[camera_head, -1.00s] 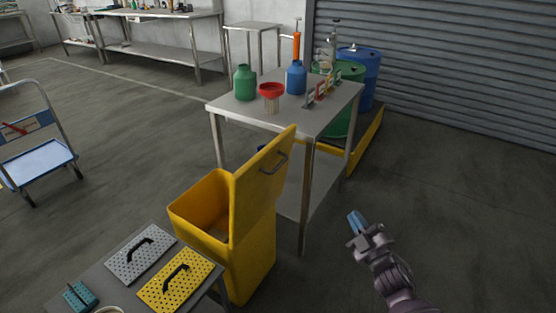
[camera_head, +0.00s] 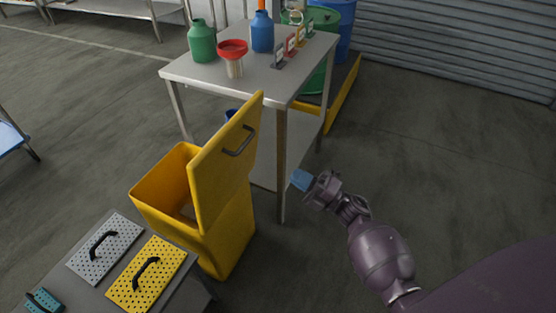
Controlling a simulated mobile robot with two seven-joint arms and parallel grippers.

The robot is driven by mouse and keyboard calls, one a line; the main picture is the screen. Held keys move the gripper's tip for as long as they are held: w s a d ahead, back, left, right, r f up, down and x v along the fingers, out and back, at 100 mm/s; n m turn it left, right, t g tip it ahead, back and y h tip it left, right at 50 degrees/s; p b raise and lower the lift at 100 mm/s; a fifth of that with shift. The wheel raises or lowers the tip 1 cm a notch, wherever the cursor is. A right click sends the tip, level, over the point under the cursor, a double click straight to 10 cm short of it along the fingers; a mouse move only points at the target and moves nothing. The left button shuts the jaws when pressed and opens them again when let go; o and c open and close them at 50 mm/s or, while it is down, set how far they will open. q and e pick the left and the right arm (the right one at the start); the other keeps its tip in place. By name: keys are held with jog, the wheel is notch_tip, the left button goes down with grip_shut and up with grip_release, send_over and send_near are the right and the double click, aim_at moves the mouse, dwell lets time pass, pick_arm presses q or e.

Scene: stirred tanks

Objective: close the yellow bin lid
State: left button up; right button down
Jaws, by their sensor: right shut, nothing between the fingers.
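The yellow bin (camera_head: 232,235) stands on the floor left of centre, its top open and its inside showing at the left. Its yellow lid (camera_head: 215,180) stands raised on the bin's right side, with a grey bar handle (camera_head: 240,141) on the face towards me. My right gripper (camera_head: 300,180) comes in from the lower right. It is shut and empty, its blue fingertips pointing left towards the lid. In the picture it lies to the right of the lid, apart from it. My left gripper is not in view.
A steel table (camera_head: 190,72) stands behind the bin, with a green bottle (camera_head: 202,42), a blue bottle (camera_head: 262,33) and a red funnel (camera_head: 233,50) on it. A low table at lower left holds a grey perforated plate (camera_head: 92,262) and a yellow one (camera_head: 160,255). Open floor lies right.

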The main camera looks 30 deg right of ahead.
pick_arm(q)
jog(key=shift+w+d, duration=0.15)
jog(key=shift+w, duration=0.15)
pick_arm(e)
jog(key=x, duration=1.3)
jog(key=shift+w, duration=0.15)
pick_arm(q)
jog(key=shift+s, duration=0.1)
pick_arm(e)
jog(key=shift+r, duration=0.15)
